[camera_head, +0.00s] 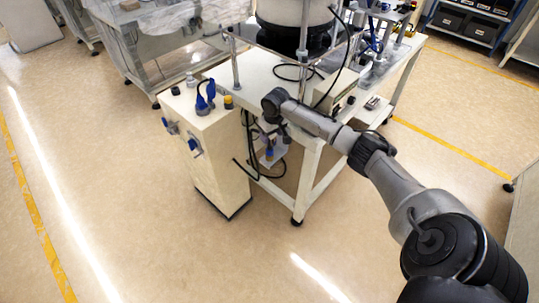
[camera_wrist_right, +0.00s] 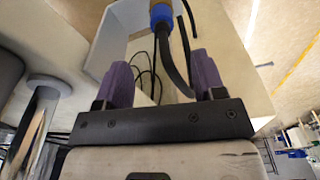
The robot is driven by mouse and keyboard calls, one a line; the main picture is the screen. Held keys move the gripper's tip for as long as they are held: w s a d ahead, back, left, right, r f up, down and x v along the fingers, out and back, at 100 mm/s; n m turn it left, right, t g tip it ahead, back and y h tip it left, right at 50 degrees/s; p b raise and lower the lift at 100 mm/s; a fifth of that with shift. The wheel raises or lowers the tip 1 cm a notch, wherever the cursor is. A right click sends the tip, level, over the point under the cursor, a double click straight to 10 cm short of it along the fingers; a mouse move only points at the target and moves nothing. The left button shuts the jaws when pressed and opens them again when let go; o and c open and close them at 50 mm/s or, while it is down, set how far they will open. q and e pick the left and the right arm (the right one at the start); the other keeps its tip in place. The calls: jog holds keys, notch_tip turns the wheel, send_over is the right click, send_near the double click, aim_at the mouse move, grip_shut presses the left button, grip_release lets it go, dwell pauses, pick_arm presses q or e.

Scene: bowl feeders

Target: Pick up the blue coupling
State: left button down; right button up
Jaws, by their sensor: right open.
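In the right wrist view a blue coupling (camera_wrist_right: 160,14) with a brassy band and a dark cable shows at the top edge, beyond my fingertips and partly cut off. My right gripper (camera_wrist_right: 162,62) is open, with its two purple fingers apart; the dark cable crosses the view between them. In the head view my right arm reaches to the table's front left corner, and the right gripper (camera_head: 269,139) points down there, small and partly hidden. A small blue part (camera_head: 269,152) shows beside it; I cannot tell whether it is the same coupling. My left gripper is not in view.
A white cabinet (camera_head: 220,160) stands left of the gripper, with blue fittings (camera_head: 206,96) on top and blue parts on its side. A white-framed table (camera_head: 312,165) carries the bowl feeder (camera_head: 293,12). Black cables hang between cabinet and table. The front floor is clear.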

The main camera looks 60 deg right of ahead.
aim_at(270, 147)
jog(key=shift+w+f+b, duration=0.2)
jog(key=shift+f+b, duration=0.3)
jog(key=shift+f, duration=1.2)
jog(key=f+b, duration=0.2)
jog(key=f, duration=0.2)
jog(key=shift+w+f+b, duration=0.2)
jog(key=shift+b, duration=0.15)
jog(key=shift+f, duration=0.4)
jog(key=c, duration=1.1)
jog(key=shift+r, duration=0.2)
